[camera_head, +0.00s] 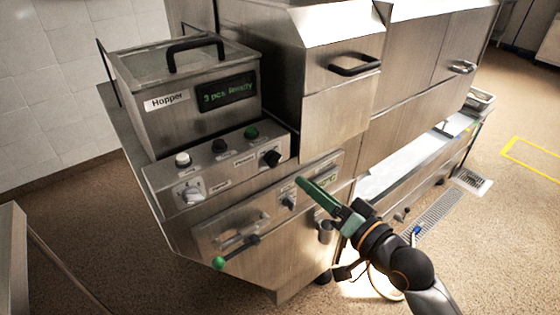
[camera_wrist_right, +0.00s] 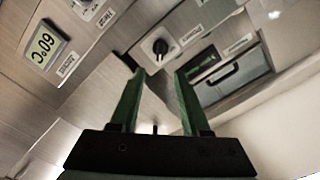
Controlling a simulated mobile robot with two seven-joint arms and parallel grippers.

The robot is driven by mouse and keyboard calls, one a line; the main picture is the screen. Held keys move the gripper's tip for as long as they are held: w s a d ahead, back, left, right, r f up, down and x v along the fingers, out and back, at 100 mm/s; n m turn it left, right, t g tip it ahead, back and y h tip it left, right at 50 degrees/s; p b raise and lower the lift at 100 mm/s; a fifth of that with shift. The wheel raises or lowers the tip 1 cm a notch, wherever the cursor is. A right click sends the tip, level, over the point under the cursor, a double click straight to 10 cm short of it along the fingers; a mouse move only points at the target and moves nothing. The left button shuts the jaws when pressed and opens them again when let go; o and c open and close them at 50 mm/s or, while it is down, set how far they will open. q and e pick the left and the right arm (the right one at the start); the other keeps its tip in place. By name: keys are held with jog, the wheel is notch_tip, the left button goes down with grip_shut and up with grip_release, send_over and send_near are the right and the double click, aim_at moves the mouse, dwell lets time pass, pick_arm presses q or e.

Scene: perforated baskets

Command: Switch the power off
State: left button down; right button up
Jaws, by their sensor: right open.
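A small rotary knob (camera_head: 289,201) is on the lower front panel of the steel machine (camera_head: 330,110), near the display. My left gripper is not in view.
The upper panel carries a white button (camera_head: 182,160), black button (camera_head: 219,146), green button (camera_head: 251,133), grey knob (camera_head: 190,192) and black knob (camera_head: 271,158). A hopper (camera_head: 180,95) stands above. The display (camera_wrist_right: 43,45) reads 60C.

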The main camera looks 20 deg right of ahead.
aim_at(279, 161)
jog(key=x, duration=1)
jog(key=shift+p, duration=0.35)
grip_shut()
